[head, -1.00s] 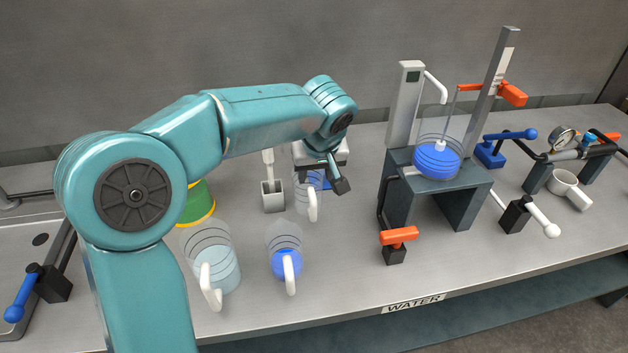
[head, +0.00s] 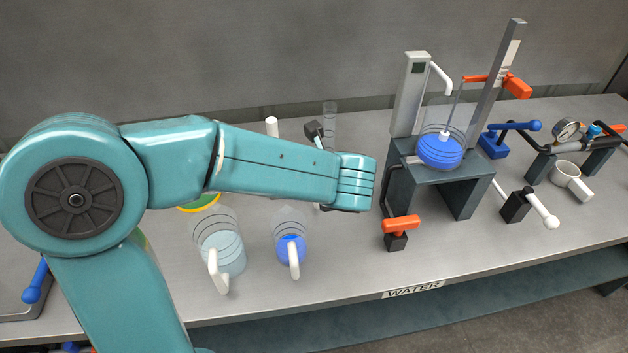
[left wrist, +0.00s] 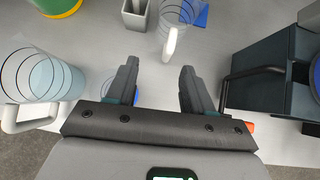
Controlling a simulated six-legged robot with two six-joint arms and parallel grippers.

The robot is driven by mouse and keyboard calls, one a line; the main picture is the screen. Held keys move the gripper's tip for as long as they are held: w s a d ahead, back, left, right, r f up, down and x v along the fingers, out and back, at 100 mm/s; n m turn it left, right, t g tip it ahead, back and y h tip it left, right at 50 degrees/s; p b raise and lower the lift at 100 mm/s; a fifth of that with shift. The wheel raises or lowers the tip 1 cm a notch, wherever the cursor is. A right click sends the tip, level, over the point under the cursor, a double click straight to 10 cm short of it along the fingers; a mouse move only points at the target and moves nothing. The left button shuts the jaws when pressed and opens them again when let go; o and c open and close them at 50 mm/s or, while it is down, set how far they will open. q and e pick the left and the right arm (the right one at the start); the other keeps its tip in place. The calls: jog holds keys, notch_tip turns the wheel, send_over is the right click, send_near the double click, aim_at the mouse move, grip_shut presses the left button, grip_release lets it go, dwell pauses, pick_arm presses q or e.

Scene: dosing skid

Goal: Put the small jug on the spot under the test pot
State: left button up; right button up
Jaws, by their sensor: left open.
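The small clear jug (left wrist: 180,18) with a white handle is at the top of the left wrist view, ahead of my left fingertips and apart from them. My arm hides nearly all of it in the head view. My left gripper (left wrist: 158,70) is open and empty; in the head view a dark fingertip (head: 314,130) shows behind the forearm. The test pot (head: 440,150), clear with blue liquid, sits on a dark stand (head: 408,200). The space under the stand's top is partly visible; no marked spot can be made out there. My right gripper is not in view.
A larger jug of pale liquid (head: 221,250) and a jug with blue liquid (head: 290,245) stand near the front. The blue jug is partly behind my left finger in the wrist view. An orange-handled valve (head: 400,225) stands by the stand's left leg. A grey holder (left wrist: 136,12) is behind.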

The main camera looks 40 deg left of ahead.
pick_arm(q)
jog(key=shift+t, duration=0.4)
jog(key=x, duration=0.4)
jog(key=d+x, duration=0.1)
jog(key=x, duration=0.4)
jog(key=w+b+x, duration=0.1)
jog(key=x, duration=0.4)
jog(key=shift+d+f, duration=0.15)
jog(key=shift+s, duration=0.1)
jog(key=shift+c, duration=0.7)
grip_shut()
